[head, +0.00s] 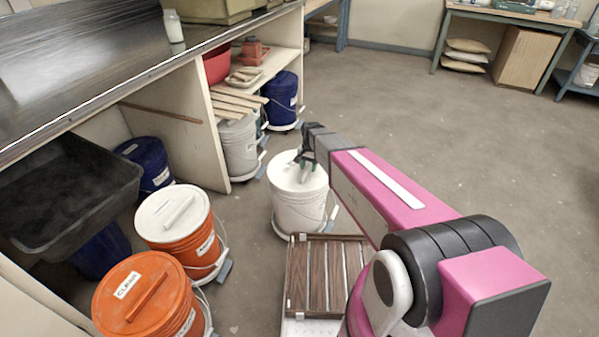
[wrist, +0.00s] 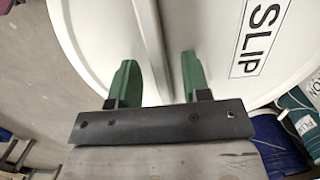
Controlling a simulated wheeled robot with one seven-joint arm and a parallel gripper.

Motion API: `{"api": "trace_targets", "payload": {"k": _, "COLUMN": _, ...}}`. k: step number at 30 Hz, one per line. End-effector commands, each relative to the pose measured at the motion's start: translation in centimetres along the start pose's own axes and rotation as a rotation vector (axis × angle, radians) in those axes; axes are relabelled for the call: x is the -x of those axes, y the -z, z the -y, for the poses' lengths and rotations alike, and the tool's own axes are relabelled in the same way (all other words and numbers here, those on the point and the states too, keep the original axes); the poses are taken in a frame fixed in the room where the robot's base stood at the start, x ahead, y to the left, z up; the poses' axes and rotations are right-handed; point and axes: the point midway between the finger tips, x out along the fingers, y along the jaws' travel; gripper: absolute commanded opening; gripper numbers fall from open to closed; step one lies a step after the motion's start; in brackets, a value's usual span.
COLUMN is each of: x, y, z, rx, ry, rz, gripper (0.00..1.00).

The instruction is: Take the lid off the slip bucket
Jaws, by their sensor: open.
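The white slip bucket (head: 300,216) stands on the floor in the head view, with its white lid (head: 284,176) on top. In the wrist view the lid (wrist: 215,25) fills much of the picture, with the label SLIP (wrist: 262,35) at the right and a raised white handle bar (wrist: 148,30) across it. My gripper (head: 306,162) is over the lid. In the wrist view its green fingers (wrist: 158,62) are apart, one on each side of the handle bar. I cannot tell whether they touch it. In the head view my gripper hides part of the lid and handle.
Two orange lidded buckets (head: 188,240) (head: 135,318) stand at the left, by the bench and a black tub (head: 60,195). A brown slatted platform (head: 312,265) lies in front. The floor at right is clear.

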Motion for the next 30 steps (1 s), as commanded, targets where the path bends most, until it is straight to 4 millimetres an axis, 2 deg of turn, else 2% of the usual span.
{"api": "trace_targets", "payload": {"k": 1, "x": 0.0, "y": 0.0, "z": 0.0, "rx": 0.000, "ry": 0.000, "rz": 0.000, "gripper": 0.44}}
{"api": "trace_targets", "payload": {"k": 2, "x": 0.0, "y": 0.0, "z": 0.0, "rx": 0.000, "ry": 0.000, "rz": 0.000, "gripper": 0.37}}
{"api": "trace_targets", "payload": {"k": 3, "x": 0.0, "y": 0.0, "z": 0.0, "rx": 0.000, "ry": 0.000, "rz": 0.000, "gripper": 0.24}}
{"api": "trace_targets", "payload": {"k": 5, "x": 0.0, "y": 0.0, "z": 0.0, "rx": 0.000, "ry": 0.000, "rz": 0.000, "gripper": 0.05}}
{"api": "trace_targets", "payload": {"k": 6, "x": 0.0, "y": 0.0, "z": 0.0, "rx": 0.000, "ry": 0.000, "rz": 0.000, "gripper": 0.00}}
{"api": "trace_targets", "payload": {"k": 20, "x": 0.6, "y": -0.1, "z": 0.0, "rx": 0.000, "ry": 0.001, "rz": 0.000, "gripper": 0.00}}
{"api": "trace_targets", "payload": {"k": 25, "x": 2.5, "y": -0.4, "z": 0.0, "rx": 0.000, "ry": 0.001, "rz": -0.002, "gripper": 0.00}}
{"api": "trace_targets", "payload": {"k": 29, "x": 5.0, "y": -0.7, "z": -0.1, "rx": 0.000, "ry": 0.002, "rz": -0.002, "gripper": 0.00}}
{"api": "trace_targets", "payload": {"k": 30, "x": 5.3, "y": -2.3, "z": 0.0, "rx": 0.003, "ry": 0.001, "rz": -0.001, "gripper": 0.00}}
